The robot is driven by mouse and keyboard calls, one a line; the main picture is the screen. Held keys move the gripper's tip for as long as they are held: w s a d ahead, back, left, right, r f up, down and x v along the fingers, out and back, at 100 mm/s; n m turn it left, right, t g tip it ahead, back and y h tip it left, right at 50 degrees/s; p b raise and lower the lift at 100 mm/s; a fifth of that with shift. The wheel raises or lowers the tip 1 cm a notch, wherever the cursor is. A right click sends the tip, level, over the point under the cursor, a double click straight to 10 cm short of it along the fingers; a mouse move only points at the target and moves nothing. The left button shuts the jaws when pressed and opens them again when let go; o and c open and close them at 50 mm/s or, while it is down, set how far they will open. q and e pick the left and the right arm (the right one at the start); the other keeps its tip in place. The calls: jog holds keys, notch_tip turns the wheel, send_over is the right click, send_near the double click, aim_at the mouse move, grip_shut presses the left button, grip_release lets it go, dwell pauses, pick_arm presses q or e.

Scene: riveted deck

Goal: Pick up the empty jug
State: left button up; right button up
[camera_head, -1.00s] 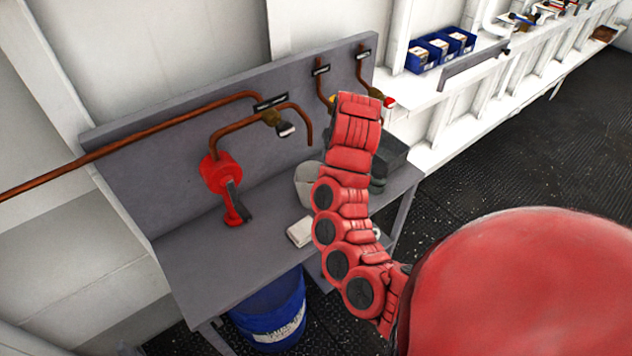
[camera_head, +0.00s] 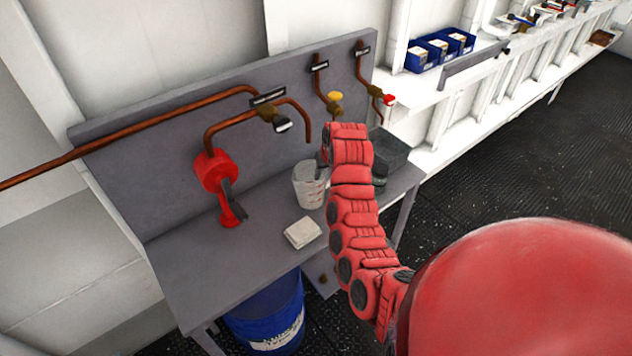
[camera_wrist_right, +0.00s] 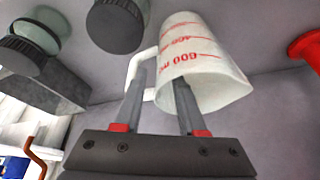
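The jug (camera_head: 309,187) is a whitish translucent measuring jug standing on the grey bench, partly hidden by my right arm in the head view. In the right wrist view the jug (camera_wrist_right: 203,60) shows red markings, its open rim towards the camera and a white handle (camera_wrist_right: 148,62) on its left. It looks empty, though little of the inside shows. My right gripper (camera_wrist_right: 159,78) is open, its two fingers apart at the handle side of the jug. I cannot tell whether they touch it. In the head view the right gripper (camera_head: 321,163) is mostly hidden behind its wrist. My left gripper is out of view.
A white folded cloth or pad (camera_head: 302,232) lies in front of the jug. A red funnel-like fitting (camera_head: 217,175) and copper pipes (camera_head: 225,103) stand left of it. Dark lidded jars (camera_head: 379,174) are close on the right. A blue drum (camera_head: 268,318) stands below.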

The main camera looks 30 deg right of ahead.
jog(key=shift+p+x, duration=0.45)
jog(key=shift+x, duration=1.1)
jog(key=shift+s, duration=0.1)
jog(key=shift+c, duration=0.2)
grip_shut()
